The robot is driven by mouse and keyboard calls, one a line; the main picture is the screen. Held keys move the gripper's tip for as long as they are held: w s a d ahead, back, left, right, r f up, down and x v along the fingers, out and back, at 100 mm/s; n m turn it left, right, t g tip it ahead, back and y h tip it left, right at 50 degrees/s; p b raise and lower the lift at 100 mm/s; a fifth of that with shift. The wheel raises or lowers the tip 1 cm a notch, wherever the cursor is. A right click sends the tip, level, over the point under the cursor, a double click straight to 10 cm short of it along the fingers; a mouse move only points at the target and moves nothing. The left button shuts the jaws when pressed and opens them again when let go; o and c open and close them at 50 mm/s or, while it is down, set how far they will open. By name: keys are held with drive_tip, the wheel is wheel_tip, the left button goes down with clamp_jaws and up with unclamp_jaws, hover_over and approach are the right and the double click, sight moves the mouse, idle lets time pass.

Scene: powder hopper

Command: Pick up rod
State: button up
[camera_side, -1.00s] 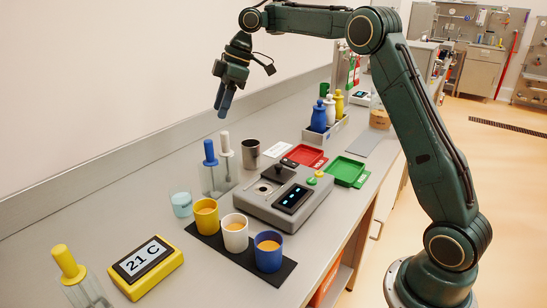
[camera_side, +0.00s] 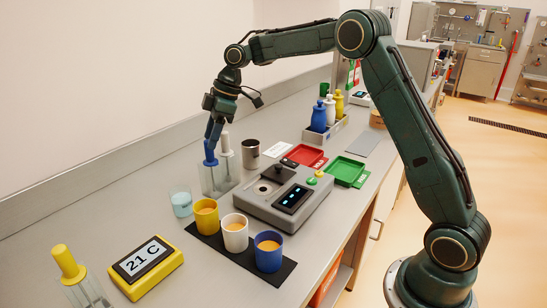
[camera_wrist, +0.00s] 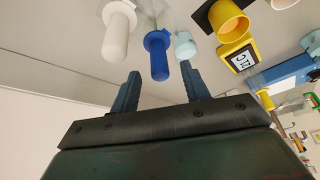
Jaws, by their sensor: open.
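A rod with a blue handle (camera_side: 210,158) stands upright in a clear holder (camera_side: 217,180) on the bench. A second rod with a white handle (camera_side: 226,146) stands just right of it in the side view. My gripper (camera_side: 214,137) points down right at the blue handle and partly hides its top. In the wrist view, my gripper (camera_wrist: 164,82) is open, and the blue-handled rod (camera_wrist: 158,55) shows in line with the gap between its fingers. The white-handled rod (camera_wrist: 118,32) is to the left there, beyond the left finger. I cannot tell whether a finger touches the blue handle.
A clear beaker (camera_side: 181,202) of pale liquid stands close by. A yellow cup (camera_side: 206,218), white cup (camera_side: 235,233) and blue cup (camera_side: 268,251) stand on a black mat (camera_side: 215,243). A grey device (camera_side: 264,207) and a dark metal cup (camera_side: 251,154) are to the right.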

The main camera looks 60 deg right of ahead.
sight(208, 161)
drive_tip(key=shift+f, duration=0.1)
drive_tip(key=shift+x, duration=2.55)
drive_tip(key=c, duration=0.9)
